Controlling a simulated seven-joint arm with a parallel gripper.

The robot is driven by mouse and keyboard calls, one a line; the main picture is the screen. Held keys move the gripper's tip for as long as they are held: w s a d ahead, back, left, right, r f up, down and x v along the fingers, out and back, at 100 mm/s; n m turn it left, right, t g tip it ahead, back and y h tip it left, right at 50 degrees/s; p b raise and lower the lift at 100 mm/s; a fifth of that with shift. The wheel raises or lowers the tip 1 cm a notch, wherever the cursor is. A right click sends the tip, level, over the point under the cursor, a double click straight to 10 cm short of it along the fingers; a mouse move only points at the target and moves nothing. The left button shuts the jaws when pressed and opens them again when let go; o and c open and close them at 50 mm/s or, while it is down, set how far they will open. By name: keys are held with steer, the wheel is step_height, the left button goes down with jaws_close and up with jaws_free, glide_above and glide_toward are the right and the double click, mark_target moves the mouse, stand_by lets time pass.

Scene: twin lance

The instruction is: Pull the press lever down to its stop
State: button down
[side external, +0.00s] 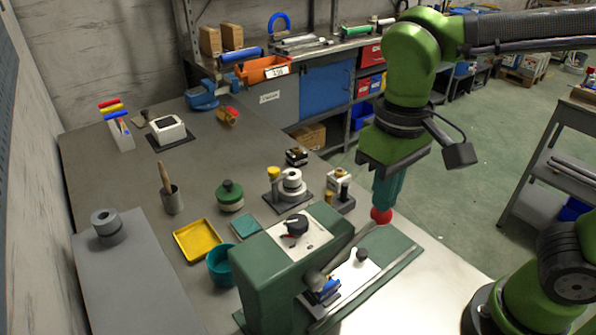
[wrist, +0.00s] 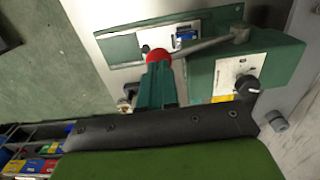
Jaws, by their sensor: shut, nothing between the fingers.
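The press (side external: 270,262) is a green housing with a white dial panel, at the front centre of the side view. Its lever (side external: 345,246) is a grey rod running from a pivot on the housing's side out to a red ball knob (side external: 381,216). The wrist view shows the rod (wrist: 205,46) and the knob (wrist: 158,57) too. My gripper (side external: 386,203), with teal fingers, points down with its tips right at the top of the knob. In the wrist view the closed fingers (wrist: 158,74) partly cover the knob. I cannot tell whether they touch it. The fingers hold nothing.
A green base plate (side external: 398,250) with a white plate lies under the lever. A teal cup (side external: 221,266), yellow tray (side external: 196,240) and grey flanged part (side external: 291,184) stand behind the press. Open floor (side external: 460,205) lies to the right.

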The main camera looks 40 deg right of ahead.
steer(key=shift+d+f, duration=0.1)
steer(key=shift+f, duration=0.15)
